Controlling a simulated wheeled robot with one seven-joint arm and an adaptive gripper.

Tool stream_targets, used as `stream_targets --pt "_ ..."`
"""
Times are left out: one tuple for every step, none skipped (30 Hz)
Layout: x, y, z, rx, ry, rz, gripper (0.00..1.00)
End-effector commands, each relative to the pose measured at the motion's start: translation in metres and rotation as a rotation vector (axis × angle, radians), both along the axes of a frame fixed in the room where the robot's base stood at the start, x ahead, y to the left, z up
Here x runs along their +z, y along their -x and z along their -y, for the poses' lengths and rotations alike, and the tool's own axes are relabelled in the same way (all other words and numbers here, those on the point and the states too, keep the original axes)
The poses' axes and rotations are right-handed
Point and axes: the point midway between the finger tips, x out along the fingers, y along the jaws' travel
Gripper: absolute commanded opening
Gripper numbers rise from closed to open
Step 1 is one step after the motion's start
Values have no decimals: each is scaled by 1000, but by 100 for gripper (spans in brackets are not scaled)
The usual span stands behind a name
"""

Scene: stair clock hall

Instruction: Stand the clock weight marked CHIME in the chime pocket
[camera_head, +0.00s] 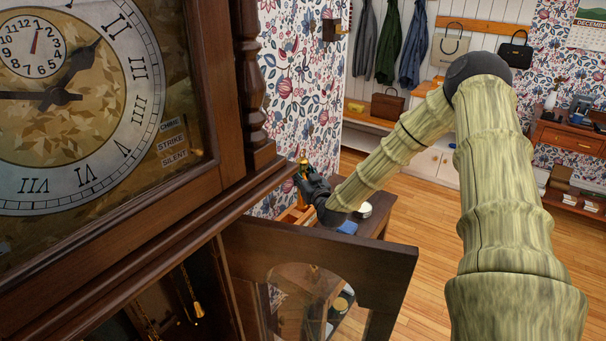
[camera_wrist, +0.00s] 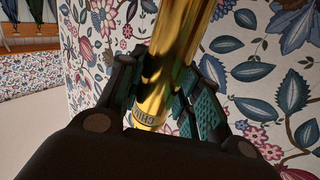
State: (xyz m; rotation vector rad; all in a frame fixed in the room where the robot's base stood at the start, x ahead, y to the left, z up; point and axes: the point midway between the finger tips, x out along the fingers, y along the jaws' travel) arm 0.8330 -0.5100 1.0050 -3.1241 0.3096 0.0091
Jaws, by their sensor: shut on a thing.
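My gripper (camera_head: 306,178) is beyond the clock's open door in the head view, by the papered wall. It is shut on a shiny brass clock weight (camera_wrist: 172,50), whose top (camera_head: 303,161) shows above my fingers in the head view. In the wrist view the weight lies between my two green-padded fingers (camera_wrist: 165,82), slightly tilted in the picture. Dark letters reading "CHIM" show near its end; the rest is turned away. An orange-brown wooden piece (camera_head: 293,215) shows just below my gripper, mostly hidden. I cannot make out the chime pocket.
The tall clock (camera_head: 180,225) fills the left of the head view. Its glazed door (camera_head: 375,262) stands open between the clock and my arm. A dark table (camera_head: 377,222) with a blue cloth (camera_head: 347,227) and a round tin (camera_head: 364,210) lies behind. Wood floor is free at right.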

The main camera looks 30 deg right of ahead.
Motion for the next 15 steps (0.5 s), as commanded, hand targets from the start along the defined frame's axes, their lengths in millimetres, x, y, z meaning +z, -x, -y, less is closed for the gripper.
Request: stream_targets --pt "3 -2 0 0 2 8 0" --pt "2 -2 0 0 2 8 0" --pt "2 -2 0 0 2 8 0" --pt "2 -2 0 0 2 8 0" --pt "1 -2 0 0 2 8 0" --pt "0 -2 0 0 1 8 0" --pt "0 -2 0 0 2 8 0" --pt "0 -2 0 0 2 8 0" --pt "-1 -2 -1 0 2 8 0" --pt "-1 -2 0 0 2 8 0" --pt "-2 -2 -1 0 2 8 0" --pt "-2 -2 -1 1 2 8 0" --pt "-3 -2 -1 1 2 8 0" --pt "-3 -2 -1 0 2 8 0" --pt "-4 -2 -1 0 2 8 0"
